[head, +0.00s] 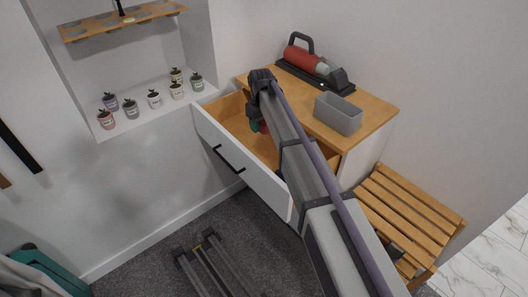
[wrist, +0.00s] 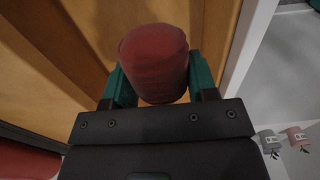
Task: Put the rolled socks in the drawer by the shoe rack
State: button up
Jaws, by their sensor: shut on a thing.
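The rolled socks are a dark red roll (wrist: 154,62), held between the green fingertips of my gripper (wrist: 155,85) in the wrist view. In the head view my gripper (head: 259,126) is mostly hidden behind my arm; only a bit of green finger and red shows. The drawer (head: 228,162) is pulled open, with a white front, black handle and bare wooden inside. My gripper and the socks are over or inside the drawer opening. I cannot tell whether the socks touch its floor. A slatted wooden rack (head: 420,205), likely the shoe rack, stands right of the cabinet.
The wooden cabinet top (head: 375,100) carries a grey bin (head: 338,114) and a red handheld appliance (head: 305,58) on a dark base. Several small potted plants (head: 154,98) stand on the niche ledge at left.

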aim_at(261, 160)
notch_tip(261, 160, down, 17)
jog(key=b, duration=1.5)
jog(key=shift+w, duration=0.1)
jog(key=shift+r, duration=0.35)
jog(key=shift+f, duration=0.25)
jog(key=o, duration=0.9)
jog(key=shift+r, duration=0.1)
notch_tip(261, 160, up, 12)
jog(key=p, duration=1.2)
jog(key=shift+r+p, duration=0.2)
jog(key=shift+p, duration=0.1)
